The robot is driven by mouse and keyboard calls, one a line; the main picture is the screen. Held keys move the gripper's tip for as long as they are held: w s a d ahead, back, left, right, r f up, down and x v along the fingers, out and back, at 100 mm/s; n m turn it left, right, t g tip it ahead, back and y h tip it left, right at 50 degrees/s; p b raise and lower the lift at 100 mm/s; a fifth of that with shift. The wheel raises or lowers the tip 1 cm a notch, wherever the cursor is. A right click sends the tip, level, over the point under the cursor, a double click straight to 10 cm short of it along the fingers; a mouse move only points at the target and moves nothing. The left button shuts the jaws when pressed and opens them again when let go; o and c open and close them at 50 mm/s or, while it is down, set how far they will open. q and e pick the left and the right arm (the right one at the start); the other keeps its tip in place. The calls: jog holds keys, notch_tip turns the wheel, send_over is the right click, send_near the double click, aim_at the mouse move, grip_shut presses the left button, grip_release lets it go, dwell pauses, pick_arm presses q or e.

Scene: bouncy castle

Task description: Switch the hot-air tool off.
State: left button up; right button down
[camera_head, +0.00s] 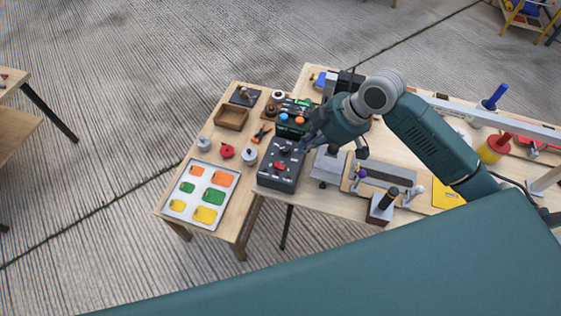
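A dark grey control box (276,178) with black knobs and a red switch (280,166) sits at the left front of the workbench. It looks like the hot-air tool's unit, but no label can be read. I cannot tell the switch's position. My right gripper (306,143) is above and just right of the box's back edge, pointing down and left. Its fingers are small and dark here, so I cannot tell whether they are open or touch the box. My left gripper is not in view.
A side table on the left holds a tray (166,207) of coloured patches, a wooden box (231,118) and red and grey spools. A black device (292,119) with orange knobs stands behind the control box. Right of it are a grey block (327,166) and a black-handled tool (389,197).

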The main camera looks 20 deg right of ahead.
jog(key=p, duration=0.3)
send_near(280, 166)
jog(key=a+f, duration=0.2)
jog(key=w+a+f, duration=0.1)
jog(key=f, duration=0.1)
jog(key=shift+w+a+f, duration=0.15)
jog(key=shift+a, duration=0.25)
jog(key=shift+w+a+f, duration=0.15)
jog(key=shift+f, duration=0.25)
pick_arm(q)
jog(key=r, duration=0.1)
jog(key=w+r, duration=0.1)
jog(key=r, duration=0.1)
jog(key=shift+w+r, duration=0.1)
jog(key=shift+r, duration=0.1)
pick_arm(e)
jog(key=shift+f, duration=0.1)
